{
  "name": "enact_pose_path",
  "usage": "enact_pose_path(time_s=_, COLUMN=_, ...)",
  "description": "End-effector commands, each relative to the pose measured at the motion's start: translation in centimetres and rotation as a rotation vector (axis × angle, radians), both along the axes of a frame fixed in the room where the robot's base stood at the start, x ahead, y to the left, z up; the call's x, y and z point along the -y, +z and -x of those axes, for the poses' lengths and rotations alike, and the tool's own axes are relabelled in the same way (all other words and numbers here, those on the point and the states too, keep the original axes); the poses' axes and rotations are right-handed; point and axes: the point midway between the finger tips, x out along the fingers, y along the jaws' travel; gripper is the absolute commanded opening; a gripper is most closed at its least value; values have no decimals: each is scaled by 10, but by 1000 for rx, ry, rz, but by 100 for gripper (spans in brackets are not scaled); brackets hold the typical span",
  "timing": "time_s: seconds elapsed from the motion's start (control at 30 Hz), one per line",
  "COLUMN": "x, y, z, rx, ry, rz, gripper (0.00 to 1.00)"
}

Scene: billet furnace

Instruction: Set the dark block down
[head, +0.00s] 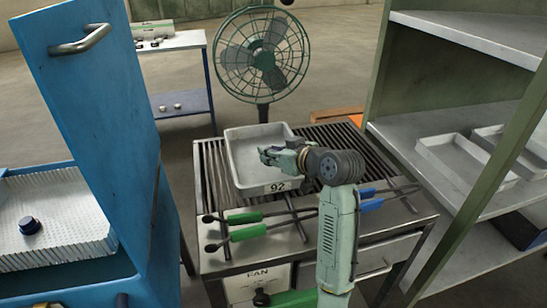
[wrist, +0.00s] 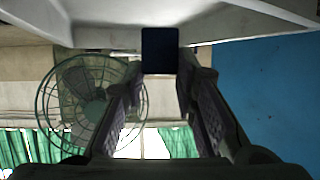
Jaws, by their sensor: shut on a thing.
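My gripper (head: 268,155) reaches in from the right over the pale metal tray (head: 236,176) marked 92. In the wrist view my gripper (wrist: 161,78) has its two fingers shut on the dark block (wrist: 160,50), a navy, square-faced piece held at the fingertips. The pale tray also shows behind the block in the wrist view (wrist: 100,12). I cannot tell whether the block touches the tray. In the head view the block cannot be made out at the fingertips.
The tray stands on a slatted cooling table (head: 340,145) with green-handled tongs (head: 247,233) in front. A green fan (head: 262,60) stands behind. A blue furnace door (head: 100,110) is at left, beside a ribbed bed with a dark round piece (head: 30,226). Shelves (head: 440,150) stand at right.

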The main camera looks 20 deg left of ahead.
Motion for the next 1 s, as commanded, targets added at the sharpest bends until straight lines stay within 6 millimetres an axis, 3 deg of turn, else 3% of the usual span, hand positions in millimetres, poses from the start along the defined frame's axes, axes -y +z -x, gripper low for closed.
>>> enact_pose_path(time_s=0.4, x=2, y=-34, z=-3, rx=0, ry=2, rz=-1, gripper=0)
enact_pose_path(time_s=0.77, x=2, y=-40, z=-3, rx=2, ry=2, rz=-1, gripper=0)
enact_pose_path(time_s=0.8, x=2, y=-39, z=-3, rx=0, ry=1, rz=0, gripper=28)
enact_pose_path(time_s=1.0, x=2, y=-39, z=-3, rx=0, ry=1, rz=0, gripper=42)
